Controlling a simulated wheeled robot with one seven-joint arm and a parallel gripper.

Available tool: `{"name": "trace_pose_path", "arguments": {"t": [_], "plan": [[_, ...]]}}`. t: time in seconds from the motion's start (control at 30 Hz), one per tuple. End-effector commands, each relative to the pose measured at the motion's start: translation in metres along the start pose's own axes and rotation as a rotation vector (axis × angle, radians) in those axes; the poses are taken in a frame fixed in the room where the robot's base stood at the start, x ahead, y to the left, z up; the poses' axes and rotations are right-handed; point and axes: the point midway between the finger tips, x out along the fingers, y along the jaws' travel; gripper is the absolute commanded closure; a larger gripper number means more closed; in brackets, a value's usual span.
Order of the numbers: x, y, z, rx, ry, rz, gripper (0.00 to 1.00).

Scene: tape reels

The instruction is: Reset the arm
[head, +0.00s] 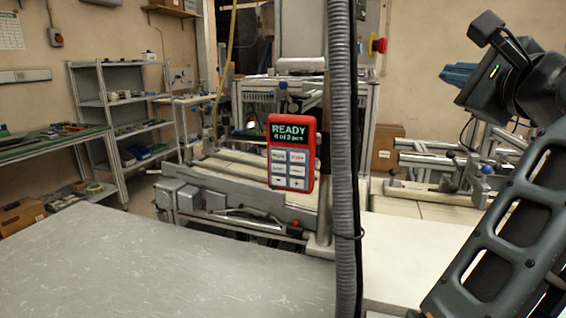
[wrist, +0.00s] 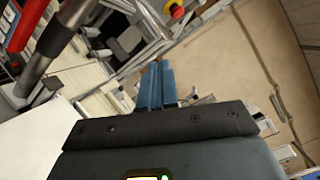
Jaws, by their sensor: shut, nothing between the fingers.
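My arm rises on the right side of the head view. My gripper (head: 458,74) is at its upper end, with blue fingers pointing left, raised well above the white surface. In the wrist view the two blue fingers (wrist: 155,85) lie side by side, closed with nothing between them. No tape reel can be made out in either view.
A red control box (head: 291,152) showing READY hangs by a post with a grey corrugated hose (head: 343,150). A bare grey table (head: 150,265) fills the front left. A conveyor machine (head: 230,200) stands behind, shelves (head: 120,110) at left. A red emergency button (head: 379,45) is at the back.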

Motion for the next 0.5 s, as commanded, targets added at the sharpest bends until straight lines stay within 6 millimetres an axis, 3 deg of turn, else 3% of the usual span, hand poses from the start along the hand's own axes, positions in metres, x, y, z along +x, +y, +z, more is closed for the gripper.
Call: {"name": "trace_pose_path", "arguments": {"t": [0.27,0.5], "plan": [[-0.011,0.046,-0.04,-0.282,0.089,0.002,1.0],[-0.039,0.105,-0.082,-0.635,0.156,0.024,1.0]]}}
